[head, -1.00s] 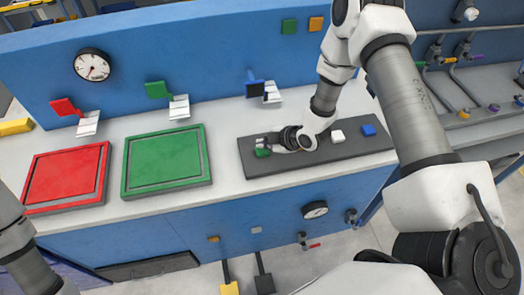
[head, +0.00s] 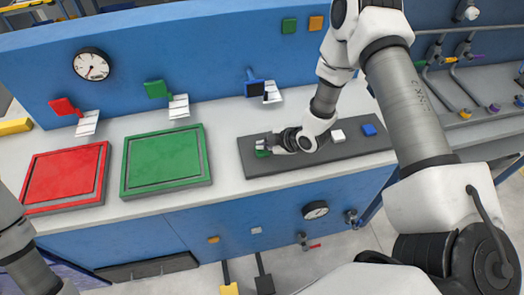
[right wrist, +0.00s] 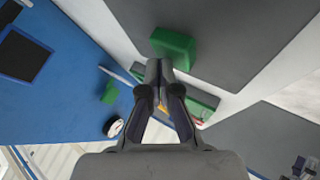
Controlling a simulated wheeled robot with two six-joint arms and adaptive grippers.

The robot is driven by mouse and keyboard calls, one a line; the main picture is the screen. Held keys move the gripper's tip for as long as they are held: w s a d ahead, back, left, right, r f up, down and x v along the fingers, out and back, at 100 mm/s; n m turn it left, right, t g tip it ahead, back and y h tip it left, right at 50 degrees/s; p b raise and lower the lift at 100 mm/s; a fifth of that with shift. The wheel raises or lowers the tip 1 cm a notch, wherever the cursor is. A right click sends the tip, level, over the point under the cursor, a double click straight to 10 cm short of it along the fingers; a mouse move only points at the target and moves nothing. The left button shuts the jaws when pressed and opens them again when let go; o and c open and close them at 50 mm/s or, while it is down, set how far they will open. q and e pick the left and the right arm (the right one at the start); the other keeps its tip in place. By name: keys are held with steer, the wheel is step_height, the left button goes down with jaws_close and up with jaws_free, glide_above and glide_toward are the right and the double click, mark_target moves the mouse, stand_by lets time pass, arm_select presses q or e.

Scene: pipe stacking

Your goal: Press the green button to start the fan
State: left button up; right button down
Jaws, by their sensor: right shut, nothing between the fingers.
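The green button (head: 262,153) sits near the left end of the dark grey panel (head: 298,163) on the white counter. It also shows in the right wrist view as a green block (right wrist: 174,46). My right gripper (head: 261,145) is shut and empty, with its fingertips right at the green button in the head view. In the right wrist view the closed fingertips (right wrist: 159,65) lie just short of the block and overlap its near edge. I cannot tell whether they touch it. My left gripper is out of view. No fan can be made out.
A white button (head: 338,136) and a blue button (head: 369,130) sit further right on the panel. A red tray (head: 66,209) and a green tray (head: 167,186) lie to the left. A blue wall (head: 200,62) with a gauge (head: 91,64) stands behind.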

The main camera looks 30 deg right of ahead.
steer(key=shift+f, duration=0.25)
steer(key=shift+r+p, duration=0.45)
steer(key=shift+r, duration=0.3)
steer(key=shift+r, duration=0.1)
step_height(320, 180, up, 6)
steer(key=p, duration=0.5)
